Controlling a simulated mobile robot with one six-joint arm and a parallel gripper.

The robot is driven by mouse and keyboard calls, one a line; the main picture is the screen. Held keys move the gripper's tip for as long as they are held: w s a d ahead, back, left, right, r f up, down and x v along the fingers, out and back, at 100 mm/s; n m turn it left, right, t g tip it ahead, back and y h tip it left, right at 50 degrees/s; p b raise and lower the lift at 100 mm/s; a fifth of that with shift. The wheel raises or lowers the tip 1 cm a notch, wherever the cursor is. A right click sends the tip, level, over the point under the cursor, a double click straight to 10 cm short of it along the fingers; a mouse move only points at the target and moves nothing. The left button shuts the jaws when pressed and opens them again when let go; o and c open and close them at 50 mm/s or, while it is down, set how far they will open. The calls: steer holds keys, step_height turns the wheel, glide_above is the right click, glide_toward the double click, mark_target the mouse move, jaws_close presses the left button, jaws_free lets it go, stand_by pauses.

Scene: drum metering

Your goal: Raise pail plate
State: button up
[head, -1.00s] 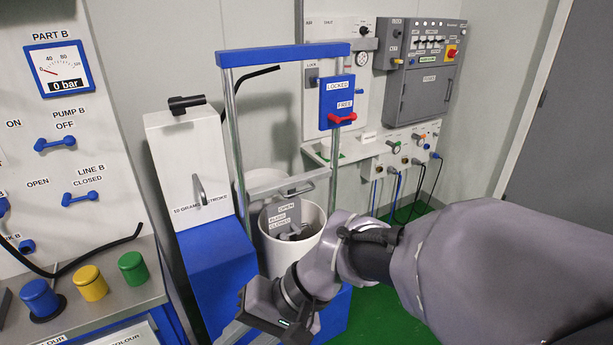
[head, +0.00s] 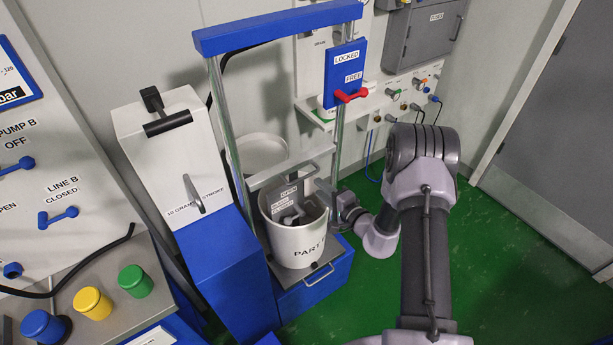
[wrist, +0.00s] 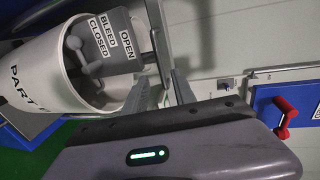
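The white pail (head: 298,243), marked PART, stands upright on a blue base (head: 335,269) inside a press frame. The plate unit with its grey block (head: 288,196), labelled OPEN, BLEED and CLOSED, sits down in the pail's mouth; the plate is mostly hidden. The block also shows in the wrist view (wrist: 118,45), with a grey lever pointing toward CLOSED. A blue LOCKED/FREE panel (head: 343,70) on the right post carries a red lever (head: 350,96) beside FREE.
A blue top beam (head: 280,27) spans the frame posts. A white metering box (head: 170,150) stands left. Blue, yellow and green pots (head: 93,302) sit on the left bench. Green floor (head: 480,260) is clear at right.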

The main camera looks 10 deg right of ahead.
mark_target(306, 177)
steer(key=b+x, duration=0.1)
steer(key=x, duration=0.8)
steer(key=shift+r, duration=0.1)
jaws_close()
stand_by(1.0)
